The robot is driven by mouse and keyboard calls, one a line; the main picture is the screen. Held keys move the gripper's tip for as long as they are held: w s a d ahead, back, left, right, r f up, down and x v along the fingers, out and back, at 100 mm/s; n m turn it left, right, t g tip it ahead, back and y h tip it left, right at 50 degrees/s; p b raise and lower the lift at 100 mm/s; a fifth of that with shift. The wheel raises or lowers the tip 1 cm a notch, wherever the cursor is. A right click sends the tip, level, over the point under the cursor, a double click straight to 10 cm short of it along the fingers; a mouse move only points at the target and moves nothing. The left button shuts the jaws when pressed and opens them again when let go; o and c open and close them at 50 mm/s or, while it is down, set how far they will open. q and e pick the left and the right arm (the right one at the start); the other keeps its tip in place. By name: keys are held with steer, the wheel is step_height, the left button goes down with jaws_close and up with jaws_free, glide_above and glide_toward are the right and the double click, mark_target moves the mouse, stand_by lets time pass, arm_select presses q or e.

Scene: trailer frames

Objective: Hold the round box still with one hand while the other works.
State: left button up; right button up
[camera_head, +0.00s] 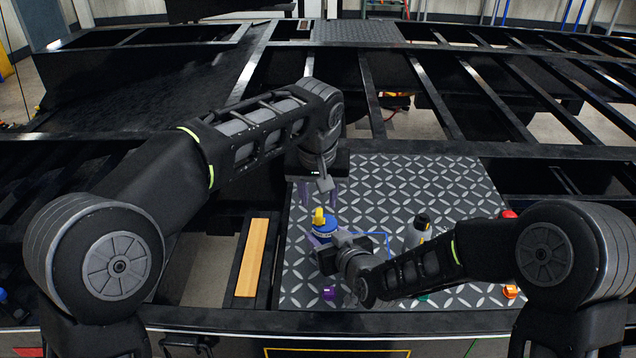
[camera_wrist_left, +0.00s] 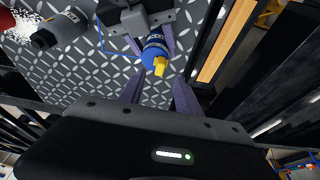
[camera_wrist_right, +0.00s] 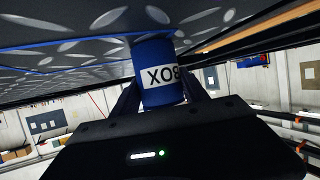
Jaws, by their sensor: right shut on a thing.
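The round box (camera_head: 325,228) is blue with a white label and has a yellow piece (camera_head: 319,215) on top. It stands on the diamond-plate surface. My right gripper (camera_wrist_right: 160,97) is shut on the box, one finger on each side; the "BOX" label shows between them. My left gripper (camera_head: 318,192) is above and beyond the box, empty, its purple fingers apart. In the left wrist view, the box (camera_wrist_left: 155,48) and its yellow piece (camera_wrist_left: 160,66) lie ahead between the open fingers, with no contact visible.
A grey bottle with a black cap (camera_head: 417,232) stands right of the box, partly behind my right arm. A blue line (camera_head: 375,234) marks the plate. A purple piece (camera_head: 328,293) and an orange piece (camera_head: 510,291) lie near the front edge. The plate's far part is clear.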

mark_target(321, 212)
arm_select(q)
steer(key=x, duration=0.6)
steer(key=shift+c, duration=0.2)
jaws_close()
steer(key=shift+d, duration=0.25)
stand_by(0.4)
steer(key=shift+d, duration=1.05)
jaws_free()
steer(key=shift+s+r, duration=0.1)
